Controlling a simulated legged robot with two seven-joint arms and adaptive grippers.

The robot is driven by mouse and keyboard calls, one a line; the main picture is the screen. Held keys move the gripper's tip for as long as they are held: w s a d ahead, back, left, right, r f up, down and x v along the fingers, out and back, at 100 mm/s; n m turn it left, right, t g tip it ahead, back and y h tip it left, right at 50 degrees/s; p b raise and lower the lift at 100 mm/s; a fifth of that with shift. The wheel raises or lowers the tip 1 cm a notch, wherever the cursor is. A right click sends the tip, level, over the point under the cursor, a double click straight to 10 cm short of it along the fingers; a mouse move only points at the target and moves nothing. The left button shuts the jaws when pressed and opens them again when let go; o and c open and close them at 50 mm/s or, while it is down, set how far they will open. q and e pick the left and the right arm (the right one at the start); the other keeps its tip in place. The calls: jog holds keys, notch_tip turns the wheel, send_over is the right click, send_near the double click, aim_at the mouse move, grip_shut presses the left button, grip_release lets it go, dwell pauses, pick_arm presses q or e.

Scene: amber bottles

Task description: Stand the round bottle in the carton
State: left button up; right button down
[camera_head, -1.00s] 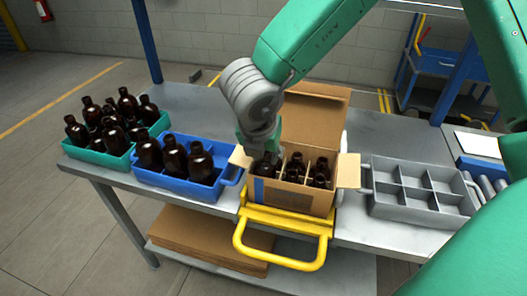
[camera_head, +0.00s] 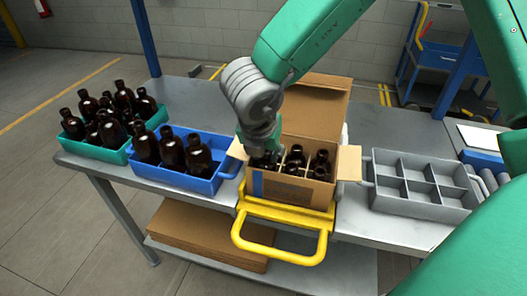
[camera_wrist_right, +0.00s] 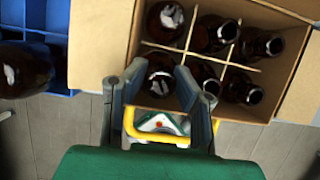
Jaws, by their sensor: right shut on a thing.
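The open cardboard carton (camera_head: 290,190) stands on the table with dividers and dark amber bottles in its cells. My right gripper (camera_head: 264,150) reaches down into its left part. In the right wrist view, the right gripper (camera_wrist_right: 160,92) is shut on a round amber bottle (camera_wrist_right: 158,72) at its neck, in the near left cell. This bottle looks upright; its lower part is hidden by the carton and fingers. Other bottles (camera_wrist_right: 215,33) stand in the neighbouring cells. My left gripper is not in view.
A blue crate (camera_head: 178,178) and a green crate (camera_head: 95,150) with bottles stand to the left. An empty grey divided tray (camera_head: 420,205) is on the right. A yellow handled frame (camera_head: 275,252) juts out before the carton, whose flaps are open.

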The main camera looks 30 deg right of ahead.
jog(key=shift+d+f, duration=0.1)
jog(key=shift+f, duration=0.05)
jog(key=shift+f, duration=0.1)
jog(key=shift+f+b, duration=0.4)
jog(key=shift+b, duration=0.1)
jog(key=c, duration=1.2)
grip_release()
jog(key=shift+r, duration=0.1)
